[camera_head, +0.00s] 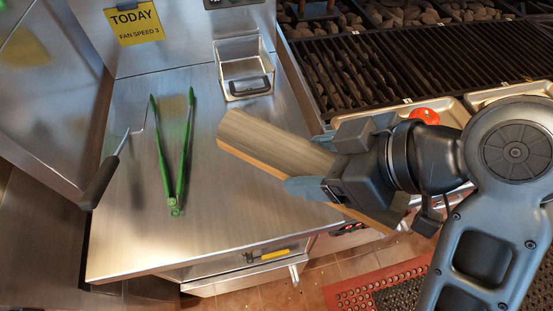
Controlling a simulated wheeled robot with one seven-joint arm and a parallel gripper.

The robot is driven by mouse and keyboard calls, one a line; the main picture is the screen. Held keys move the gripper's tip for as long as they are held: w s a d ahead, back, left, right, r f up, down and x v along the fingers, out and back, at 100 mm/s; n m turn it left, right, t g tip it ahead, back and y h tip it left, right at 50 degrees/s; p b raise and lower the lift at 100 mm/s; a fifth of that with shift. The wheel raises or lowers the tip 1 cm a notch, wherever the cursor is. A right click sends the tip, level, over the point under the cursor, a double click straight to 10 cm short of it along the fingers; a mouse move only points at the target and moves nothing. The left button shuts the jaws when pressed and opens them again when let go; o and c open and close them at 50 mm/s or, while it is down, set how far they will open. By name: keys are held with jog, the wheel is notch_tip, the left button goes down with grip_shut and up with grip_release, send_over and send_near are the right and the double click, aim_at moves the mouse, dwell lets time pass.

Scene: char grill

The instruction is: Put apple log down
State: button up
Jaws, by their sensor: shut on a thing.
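The apple log (275,146) is a long pale brown piece of split wood with an orange-brown lower edge. My gripper (325,167) comes in from the right and is shut on the log near its middle. The log points up and left over the right part of the steel counter (225,215). Its right end shows beyond my gripper, past the counter's right edge. I cannot tell how high the log is above the counter.
A metal container (246,75) stands at the back. The grill grate (420,60) and a red round thing (424,116) are at the right. The front middle of the counter is clear.

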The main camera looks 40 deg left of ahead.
jog(key=a+f, duration=0.1)
jog(key=a, duration=0.1)
jog(key=a+f, duration=0.1)
jog(key=a, duration=0.1)
jog(key=w+a+f+p, duration=0.1)
jog(key=a+f, duration=0.1)
jog(key=a, duration=0.1)
jog(key=shift+a+f, duration=0.1)
jog(key=shift+f, duration=2)
jog(key=o, duration=1.1)
jog(key=shift+f, duration=0.2)
jog(key=o, duration=0.5)
jog(key=shift+r, duration=0.1)
